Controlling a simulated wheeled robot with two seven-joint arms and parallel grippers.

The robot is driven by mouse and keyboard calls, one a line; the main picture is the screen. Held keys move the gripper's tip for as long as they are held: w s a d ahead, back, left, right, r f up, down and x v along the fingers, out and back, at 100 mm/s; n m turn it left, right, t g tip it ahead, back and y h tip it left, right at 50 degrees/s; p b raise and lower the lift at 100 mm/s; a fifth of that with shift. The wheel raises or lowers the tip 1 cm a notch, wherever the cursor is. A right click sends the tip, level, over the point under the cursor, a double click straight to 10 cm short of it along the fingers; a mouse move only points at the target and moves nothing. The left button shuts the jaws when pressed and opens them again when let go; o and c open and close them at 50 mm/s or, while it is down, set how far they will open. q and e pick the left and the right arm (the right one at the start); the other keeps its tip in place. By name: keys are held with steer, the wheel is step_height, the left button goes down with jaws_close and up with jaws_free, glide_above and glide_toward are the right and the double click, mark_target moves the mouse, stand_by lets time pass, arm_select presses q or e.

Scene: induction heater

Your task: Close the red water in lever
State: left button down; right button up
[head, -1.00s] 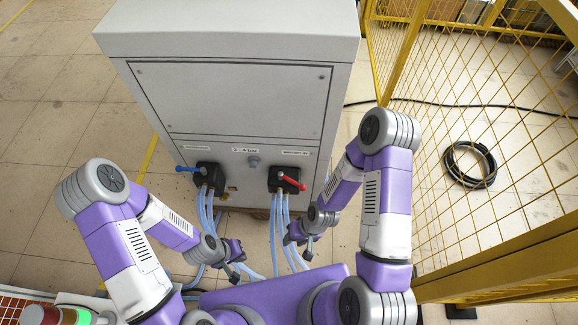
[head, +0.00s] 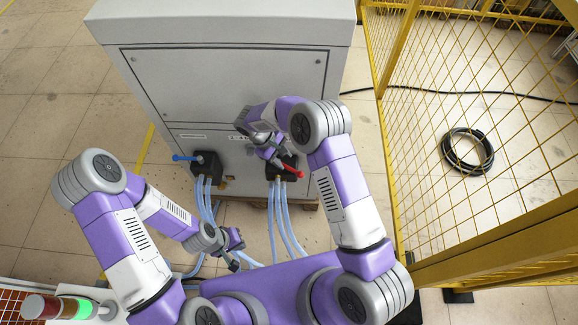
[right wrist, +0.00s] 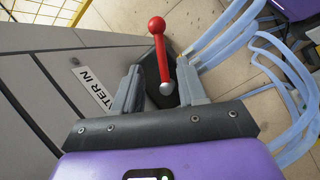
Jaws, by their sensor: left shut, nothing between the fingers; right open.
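The red lever (head: 291,172) sits on a black valve block (head: 279,166) on the front of the grey cabinet. In the right wrist view the red lever (right wrist: 158,50) has a round red knob and points up the picture. It shows between the fingers of my right gripper (right wrist: 160,85), which is open. In the head view my right gripper (head: 272,157) is at the lever, partly covering the valve block; contact cannot be told. My left gripper (head: 236,265) is shut and empty, low in front of the cabinet.
A blue lever (head: 186,157) is on another black block to the left. Blue hoses (head: 284,225) hang from both blocks. A "WATER IN" label (right wrist: 92,88) is beside the valve. A yellow mesh fence (head: 480,110) stands right, with a coiled black cable (head: 468,148) behind it.

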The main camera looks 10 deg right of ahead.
mark_target(291, 169)
steer(key=b+x, duration=0.1)
steer(key=x, duration=0.4)
steer(key=shift+d+f, duration=0.15)
steer(key=shift+f, duration=0.25)
jaws_close()
